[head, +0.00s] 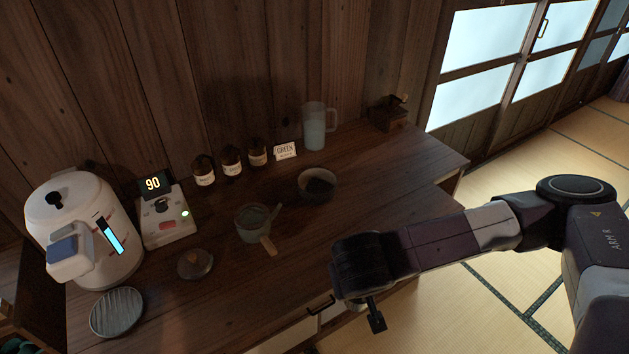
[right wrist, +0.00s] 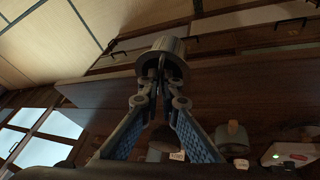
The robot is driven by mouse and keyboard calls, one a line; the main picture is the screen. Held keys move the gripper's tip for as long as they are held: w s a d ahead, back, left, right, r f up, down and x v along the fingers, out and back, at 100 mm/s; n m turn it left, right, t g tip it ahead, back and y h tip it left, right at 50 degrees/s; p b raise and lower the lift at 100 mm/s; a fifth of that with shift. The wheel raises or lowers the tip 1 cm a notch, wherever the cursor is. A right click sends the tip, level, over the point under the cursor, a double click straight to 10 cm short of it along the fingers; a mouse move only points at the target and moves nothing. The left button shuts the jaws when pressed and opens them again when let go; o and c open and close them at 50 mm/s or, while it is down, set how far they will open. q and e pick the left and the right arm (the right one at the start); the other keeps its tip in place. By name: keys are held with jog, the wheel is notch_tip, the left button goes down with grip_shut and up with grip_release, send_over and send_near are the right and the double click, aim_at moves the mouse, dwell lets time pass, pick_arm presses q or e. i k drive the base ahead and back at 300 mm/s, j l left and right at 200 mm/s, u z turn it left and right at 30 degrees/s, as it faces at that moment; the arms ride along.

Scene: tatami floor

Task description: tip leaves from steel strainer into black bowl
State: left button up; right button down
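A dark bowl (head: 317,195), probably the black bowl, stands upright at the middle of the counter, with dark contents or a dark inside. Left of it is a grey-green round vessel (head: 250,234) with a wooden handle (head: 268,245) pointing to the front. This may be the steel strainer or hold it; I cannot tell, nor do I see leaves clearly. My right arm reaches in from the right, its hand by the counter's front edge, apart from both. My left gripper is out of view.
A white kettle (head: 98,215), a device reading 90 (head: 168,225), a ribbed dish (head: 117,311) and a small dish (head: 194,275) are at left. Several jars (head: 231,160), a card (head: 285,151), a pitcher (head: 314,130) and a wooden box (head: 388,115) line the back. The counter's right end is clear.

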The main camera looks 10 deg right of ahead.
aim_at(317, 186)
jog(key=u, duration=0.35)
jog(key=l+u, duration=0.15)
jog(key=u, duration=0.2)
jog(key=l+u, duration=0.1)
jog(key=u, duration=0.25)
jog(key=l+u, duration=0.25)
jog(key=l, duration=0.15)
jog(key=k+l+u, duration=0.25)
jog(key=l, duration=0.15)
jog(key=l+u, duration=0.3)
jog(key=k+l+u, duration=0.25)
jog(key=l, duration=0.2)
jog(key=k+l, duration=0.1)
jog(key=l, duration=0.25)
jog(key=k+l, duration=0.15)
jog(key=l, duration=0.2)
jog(key=k+l, duration=0.1)
jog(key=l, duration=0.2)
jog(key=k+l+u, duration=0.1)
jog(key=l, duration=0.25)
jog(key=i+l, duration=0.15)
jog(key=i, duration=0.15)
